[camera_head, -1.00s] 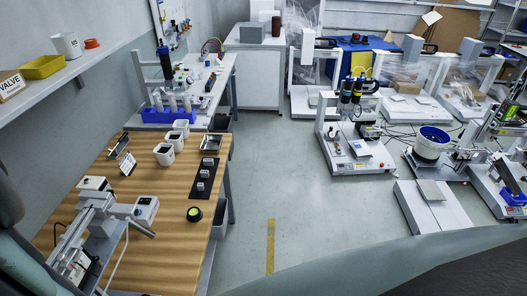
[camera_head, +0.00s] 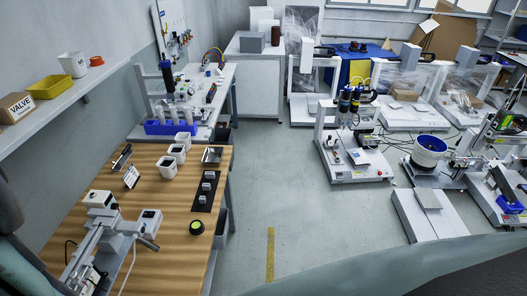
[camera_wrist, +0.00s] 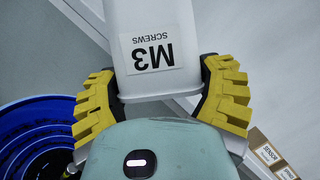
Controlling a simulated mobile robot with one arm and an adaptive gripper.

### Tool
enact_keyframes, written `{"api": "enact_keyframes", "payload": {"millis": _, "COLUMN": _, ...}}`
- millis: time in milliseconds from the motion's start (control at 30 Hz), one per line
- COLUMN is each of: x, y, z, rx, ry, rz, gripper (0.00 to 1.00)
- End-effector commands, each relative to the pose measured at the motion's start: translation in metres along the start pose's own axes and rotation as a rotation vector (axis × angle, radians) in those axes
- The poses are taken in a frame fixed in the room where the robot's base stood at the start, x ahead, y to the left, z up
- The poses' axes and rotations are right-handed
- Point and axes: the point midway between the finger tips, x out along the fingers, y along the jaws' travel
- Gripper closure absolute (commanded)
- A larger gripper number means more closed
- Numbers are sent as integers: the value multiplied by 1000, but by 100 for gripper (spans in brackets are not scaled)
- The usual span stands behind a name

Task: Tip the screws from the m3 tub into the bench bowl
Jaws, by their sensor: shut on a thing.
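In the wrist view my gripper (camera_wrist: 162,95) has its yellow ridged fingers on both sides of a white tub (camera_wrist: 155,25) and is shut on it. The tub has a label reading M3 SCREWS, upside down in this picture. The inside of the tub and any screws are hidden. A blue bowl (camera_wrist: 35,120) with stepped rings inside is at the left edge of the wrist view, partly cut off, beside the gripper and apart from the tub. In the head view a blue bowl (camera_head: 430,145) stands on a machine at the right. My gripper does not show in the head view.
A shelf (camera_head: 100,83) holds a yellow bin (camera_head: 60,86). Machines line the right. Open floor (camera_head: 283,175) lies between. Labelled boxes (camera_wrist: 270,155) show in the wrist view.

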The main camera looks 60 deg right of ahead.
Motion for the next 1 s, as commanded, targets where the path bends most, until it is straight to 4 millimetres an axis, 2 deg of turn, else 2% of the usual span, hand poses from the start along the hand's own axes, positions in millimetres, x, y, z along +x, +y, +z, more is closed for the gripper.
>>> {"api": "enact_keyframes", "payload": {"millis": 267, "x": 0, "y": -1, "z": 2, "rx": -23, "ry": -2, "rz": 9, "gripper": 71}}
{"api": "enact_keyframes", "payload": {"millis": 433, "x": 3, "y": -12, "z": 9, "rx": -241, "ry": -5, "rz": 89, "gripper": 71}}
{"api": "enact_keyframes", "payload": {"millis": 633, "x": 4, "y": -13, "z": 11, "rx": -457, "ry": -4, "rz": 174, "gripper": 71}}
{"api": "enact_keyframes", "payload": {"millis": 1000, "x": 4, "y": -12, "z": 10, "rx": -501, "ry": -3, "rz": 192, "gripper": 71}}
